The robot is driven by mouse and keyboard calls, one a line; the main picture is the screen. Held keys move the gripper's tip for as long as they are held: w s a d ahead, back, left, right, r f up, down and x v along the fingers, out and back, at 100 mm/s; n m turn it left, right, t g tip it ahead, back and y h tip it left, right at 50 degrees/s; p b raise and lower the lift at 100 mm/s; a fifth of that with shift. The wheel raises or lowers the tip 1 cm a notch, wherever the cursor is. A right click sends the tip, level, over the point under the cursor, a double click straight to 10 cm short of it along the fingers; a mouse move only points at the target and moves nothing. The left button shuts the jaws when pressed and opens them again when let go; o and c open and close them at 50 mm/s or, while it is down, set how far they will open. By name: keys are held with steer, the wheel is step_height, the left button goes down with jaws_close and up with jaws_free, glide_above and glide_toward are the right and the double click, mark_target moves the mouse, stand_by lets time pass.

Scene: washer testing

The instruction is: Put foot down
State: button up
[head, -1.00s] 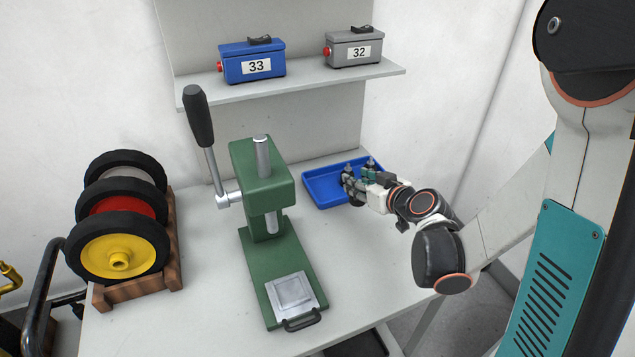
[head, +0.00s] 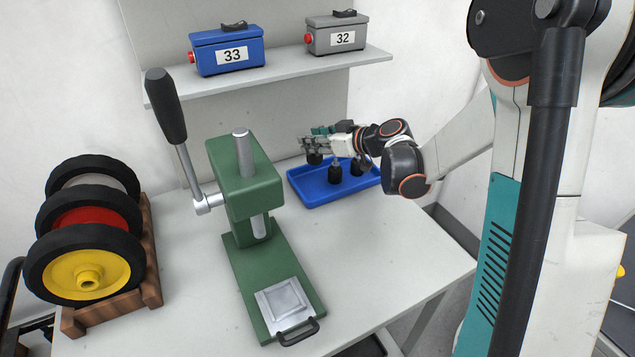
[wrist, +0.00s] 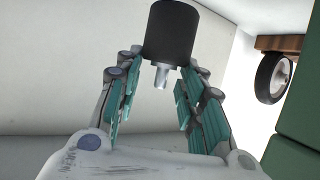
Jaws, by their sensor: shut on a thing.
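A black foot with a metal stud (wrist: 168,32) is held at the fingertips of my gripper (wrist: 158,82), with the stud pointing back between the teal fingers. In the head view my gripper (head: 318,143) is shut on this foot, whose dark lower end (head: 314,159) shows beneath the fingers. It is over the back left part of the blue tray (head: 308,193). Two more black feet stand upright in the tray: one near the middle (head: 335,175) and one behind it to the right (head: 357,168), partly under my wrist.
A green press (head: 250,190) with a raised lever stands left of the tray. A wooden rack (head: 153,260) of wheels is further left. A shelf above holds a blue box (head: 228,52) and a grey box (head: 335,35).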

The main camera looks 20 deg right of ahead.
step_height(320, 180, down, 13)
steer(key=b, duration=0.4)
steer(key=shift+r, duration=0.3)
steer(key=o, duration=1.1)
steer(key=shift+s+d+r, duration=0.1)
steer(key=shift+s, duration=0.05)
steer(key=p+v, duration=0.3)
steer(key=v, duration=0.8)
steer(key=shift+s, duration=0.3)
